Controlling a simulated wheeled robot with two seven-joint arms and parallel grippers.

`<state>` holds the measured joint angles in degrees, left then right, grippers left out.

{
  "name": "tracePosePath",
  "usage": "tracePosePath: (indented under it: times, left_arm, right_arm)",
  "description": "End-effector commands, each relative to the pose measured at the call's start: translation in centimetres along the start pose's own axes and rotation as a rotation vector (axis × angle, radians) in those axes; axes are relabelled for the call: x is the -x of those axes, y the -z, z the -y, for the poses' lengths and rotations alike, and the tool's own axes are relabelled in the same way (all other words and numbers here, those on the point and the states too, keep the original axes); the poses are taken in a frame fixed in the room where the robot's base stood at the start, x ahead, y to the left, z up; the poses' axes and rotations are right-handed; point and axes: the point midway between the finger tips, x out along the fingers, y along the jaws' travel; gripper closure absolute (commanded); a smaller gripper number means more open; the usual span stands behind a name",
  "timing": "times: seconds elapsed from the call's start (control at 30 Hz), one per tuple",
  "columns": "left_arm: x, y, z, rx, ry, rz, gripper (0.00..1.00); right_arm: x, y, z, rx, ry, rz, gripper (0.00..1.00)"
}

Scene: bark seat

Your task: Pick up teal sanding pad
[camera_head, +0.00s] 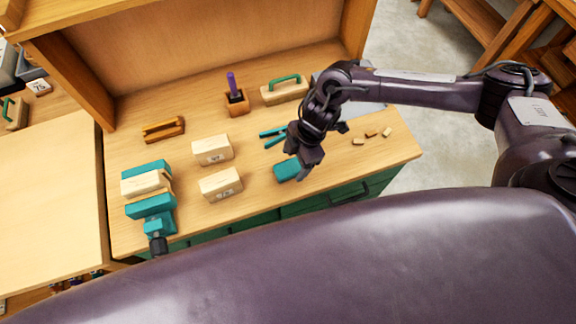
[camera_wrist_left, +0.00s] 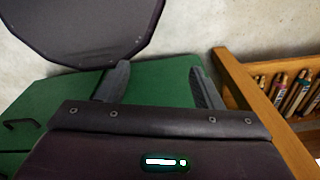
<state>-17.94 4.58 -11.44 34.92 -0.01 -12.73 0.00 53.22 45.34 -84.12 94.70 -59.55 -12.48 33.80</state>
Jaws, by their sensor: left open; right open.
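The teal sanding pad (camera_head: 287,170) lies on the wooden bench top, near its front edge and right of the middle. My right gripper (camera_head: 307,172) is open and hangs just right of the pad, its fingers pointing down close to the pad's right end. I cannot tell whether a finger touches the pad. My left gripper (camera_wrist_left: 158,85) is open and empty in the left wrist view, in front of a green cabinet face. It does not show in the head view.
A teal vise (camera_head: 152,207) with a wooden block stands at the bench's left front. Pale labelled blocks (camera_head: 221,184) lie left of the pad. Teal pliers-like handles (camera_head: 273,137) lie behind it. Small wood pieces (camera_head: 372,133) lie to the right. A wooden rack (camera_wrist_left: 262,105) shows in the left wrist view.

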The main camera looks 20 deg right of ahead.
Motion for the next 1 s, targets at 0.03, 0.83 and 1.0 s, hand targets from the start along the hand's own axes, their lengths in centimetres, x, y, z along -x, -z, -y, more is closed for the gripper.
tracePosePath:
  times: [0.03, 0.83, 1.0]
  left_arm:
    - [0.9, -0.9, -0.2, -0.001, -0.002, 0.014, 0.4]
    - [2.0, 0.9, 0.1, -0.001, 0.001, -0.013, 0.4]
    - [2.0, 0.9, 0.1, 0.0, 0.001, -0.012, 0.4]
  right_arm:
    - [-0.3, 0.1, 0.1, -0.001, 0.002, 0.002, 0.29]
    - [-4.3, 0.0, 0.0, 0.0, -0.002, 0.0, 0.64]
    - [-4.2, 0.0, 0.0, 0.001, -0.002, 0.0, 0.79]
